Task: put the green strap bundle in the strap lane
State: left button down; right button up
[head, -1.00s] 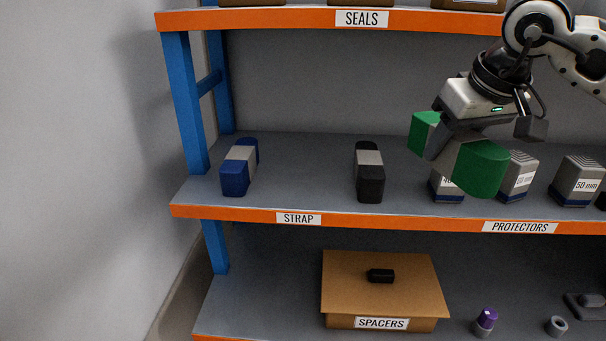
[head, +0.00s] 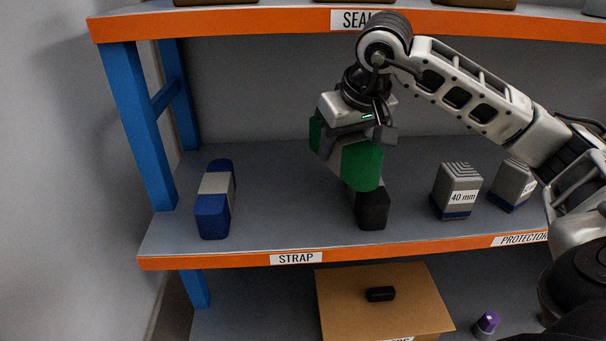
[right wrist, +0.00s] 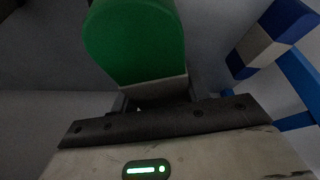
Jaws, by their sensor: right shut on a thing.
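The green strap bundle (head: 361,166) has a grey band around its middle. My right gripper (head: 343,148) is shut on it and holds it above the middle shelf, in front of and partly over the black strap bundle (head: 373,210). In the right wrist view the green bundle (right wrist: 135,42) fills the upper middle, with its grey band at the jaws. The strap lane is the shelf part above the STRAP label (head: 296,258). The blue strap bundle (head: 214,202) lies there at the left, and bare shelf shows between the blue and black bundles. My left gripper is not in view.
Grey 40 mm protectors (head: 456,191) stand right of the black bundle. A blue post (head: 137,125) bounds the shelf at the left. The SEALS shelf edge (head: 250,22) runs above. A brown spacers box (head: 340,300) is on the shelf below.

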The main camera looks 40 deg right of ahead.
jog(key=w+a+f, duration=0.1)
jog(key=f, duration=0.1)
jog(key=w+a+f, duration=0.1)
jog(key=w+f, duration=0.1)
jog(key=w+a+f, duration=0.1)
jog(key=f, duration=0.1)
jog(key=shift+w+a+p, duration=0.3)
jog(key=shift+w, duration=0.05)
notch_tip(320, 180, down, 3)
jog(key=shift+w+a+f+p, duration=0.1)
jog(key=shift+w+a+p, duration=0.05)
jog(key=shift+p, duration=0.15)
jog(key=shift+f, duration=0.15)
jog(key=shift+f, duration=0.2)
jog(key=o, duration=1.4)
jog(key=shift+c, duration=0.2)
